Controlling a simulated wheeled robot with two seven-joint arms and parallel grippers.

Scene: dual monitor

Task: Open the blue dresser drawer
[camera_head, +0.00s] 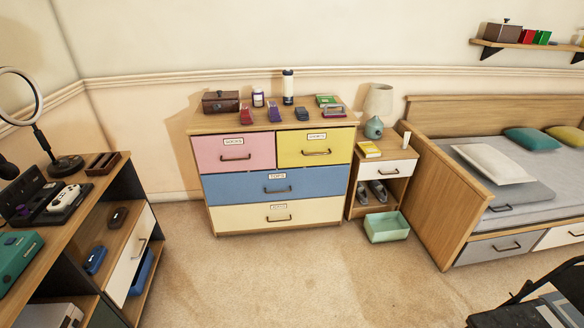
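The dresser (356,148) stands against the back wall in the head view. Its blue drawer (235,189) spans the full width of the middle row and looks shut, its front in line with its neighbours. A dark bar handle (277,190) sits at the middle of the blue front, under a small white label (277,176) that seems to read "TOPS". Above it are a pink drawer (213,153) and a yellow drawer (292,152); below is a cream drawer (240,219). All look shut. Neither of my grippers is in view.
Carpet (300,270) in front of the dresser is clear. A mint-green bin (387,228) stands on the floor at right, by the nightstand (398,168). A desk (60,240) is at left, a bed (440,215) at right. A dark object (515,315) cuts into the bottom right corner.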

